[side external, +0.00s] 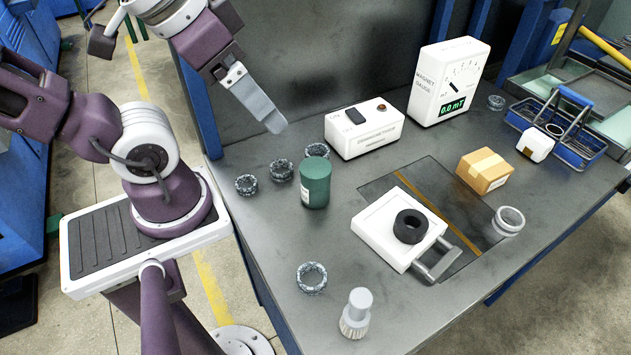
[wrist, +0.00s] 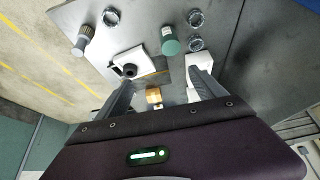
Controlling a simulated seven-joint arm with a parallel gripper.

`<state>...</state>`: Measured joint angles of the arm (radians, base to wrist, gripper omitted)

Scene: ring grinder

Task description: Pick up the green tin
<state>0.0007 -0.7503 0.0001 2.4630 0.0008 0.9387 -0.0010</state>
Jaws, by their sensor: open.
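The green tin (side external: 316,183) is an upright dark green cylinder with a pale label, standing on the grey bench in the side view. In the wrist view the green tin (wrist: 170,42) shows near the top centre, beyond my fingers. My gripper (side external: 272,122) hangs above the bench, up and to the left of the tin, apart from it. In the wrist view the fingers of my gripper (wrist: 162,88) are spread wide with nothing held between them.
Several dark rings (side external: 282,170) stand close behind and left of the tin. A white demagnetiser box (side external: 365,132) is behind it. A white block with a black ring (side external: 398,228) is to the right. A grey brush (side external: 356,312) and loose ring (side external: 311,278) are in front.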

